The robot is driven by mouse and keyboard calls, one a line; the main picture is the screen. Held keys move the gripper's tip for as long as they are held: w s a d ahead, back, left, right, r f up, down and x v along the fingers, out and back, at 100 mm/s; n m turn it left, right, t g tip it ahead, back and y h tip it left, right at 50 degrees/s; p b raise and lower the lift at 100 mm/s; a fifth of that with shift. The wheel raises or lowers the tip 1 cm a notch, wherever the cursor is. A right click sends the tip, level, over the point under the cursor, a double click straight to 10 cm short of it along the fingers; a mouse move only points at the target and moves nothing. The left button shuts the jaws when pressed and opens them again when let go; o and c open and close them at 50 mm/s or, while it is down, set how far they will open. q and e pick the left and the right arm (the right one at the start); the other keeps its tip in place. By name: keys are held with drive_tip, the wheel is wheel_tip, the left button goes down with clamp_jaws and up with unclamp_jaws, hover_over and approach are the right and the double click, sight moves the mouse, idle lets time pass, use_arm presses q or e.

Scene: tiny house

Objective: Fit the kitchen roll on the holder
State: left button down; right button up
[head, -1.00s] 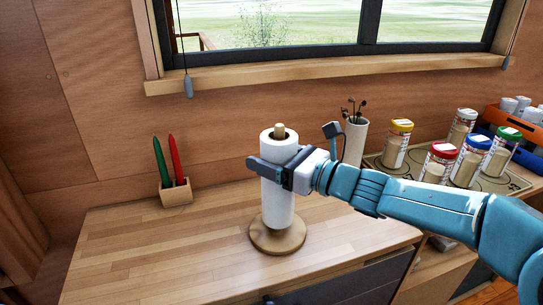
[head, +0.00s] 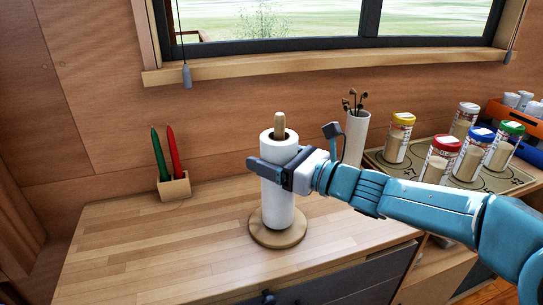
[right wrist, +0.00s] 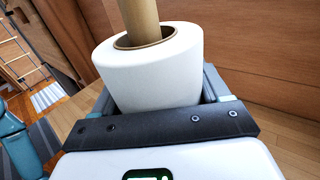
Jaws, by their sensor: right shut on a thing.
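The white kitchen roll (head: 278,205) stands upright around the wooden post (head: 280,124) of the holder. The post sticks up out of the roll's core. The holder's round wooden base (head: 278,236) rests on the counter, and the roll's lower end is at or just above it; I cannot tell whether they touch. My right gripper (head: 272,172) is shut on the roll's upper half, coming from the right. In the right wrist view the roll (right wrist: 155,80) sits between the fingers, with the post (right wrist: 138,18) rising through its core. My left gripper is not in view.
A wooden block (head: 174,187) with a green and a red candle-like stick stands at the left. A white vase (head: 355,138) is behind my right arm. Several jars with coloured lids stand on a patterned mat (head: 515,180) at the right. The counter (head: 150,240) left of the holder is clear.

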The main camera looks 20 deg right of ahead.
drive_tip(key=shift+f+b, duration=0.4)
drive_tip(key=shift+f, duration=0.2)
drive_tip(key=o, duration=1.4)
drive_tip(key=p+v, duration=0.1)
drive_tip(key=v, duration=1.5)
drive_tip(key=shift+s+d, duration=0.1)
